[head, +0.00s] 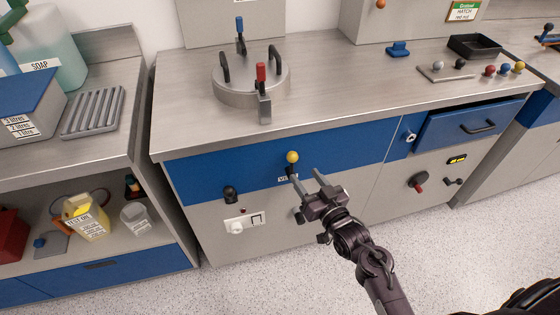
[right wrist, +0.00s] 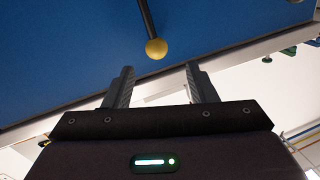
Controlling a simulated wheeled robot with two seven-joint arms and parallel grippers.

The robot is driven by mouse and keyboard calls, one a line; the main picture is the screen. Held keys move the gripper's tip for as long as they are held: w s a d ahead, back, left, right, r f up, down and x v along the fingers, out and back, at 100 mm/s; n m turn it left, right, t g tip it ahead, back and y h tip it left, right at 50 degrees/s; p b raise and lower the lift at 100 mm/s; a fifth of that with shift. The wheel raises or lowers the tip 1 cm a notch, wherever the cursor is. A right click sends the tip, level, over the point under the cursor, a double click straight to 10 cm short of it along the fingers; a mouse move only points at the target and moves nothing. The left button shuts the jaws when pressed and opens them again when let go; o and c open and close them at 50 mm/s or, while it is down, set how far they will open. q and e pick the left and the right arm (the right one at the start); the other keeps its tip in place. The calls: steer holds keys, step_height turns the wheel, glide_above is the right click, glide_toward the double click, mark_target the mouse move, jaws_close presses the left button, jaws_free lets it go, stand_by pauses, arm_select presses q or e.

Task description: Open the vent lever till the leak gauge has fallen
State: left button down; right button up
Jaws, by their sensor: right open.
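The vent lever (head: 292,157) is a dark rod with a yellow ball knob on the blue front of the bench, above a small white label that is partly hidden. In the right wrist view its yellow ball (right wrist: 156,48) hangs on the black rod just beyond the fingertips, roughly centred between them. My right gripper (head: 305,173) is open and empty, just below and right of the knob. In the right wrist view the two fingers (right wrist: 160,69) are apart, with nothing between them. I cannot identify the leak gauge; a small dark display with yellow marks (head: 457,160) sits on the right front panel. My left gripper is not in view.
A round lid with black handles (head: 250,95) and a red-topped clamp (head: 262,78) stand on the bench top. Below the lever are a black knob (head: 230,194) and a white switch panel (head: 244,222). A blue drawer (head: 470,122) stands slightly open at right.

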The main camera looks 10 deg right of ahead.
mark_target(295, 161)
steer(key=x, duration=0.7)
steer(key=shift+w+d+f, duration=0.1)
steer(key=shift+w+d, duration=0.05)
steer(key=shift+w, duration=0.3)
steer(key=shift+c, duration=0.4)
jaws_close()
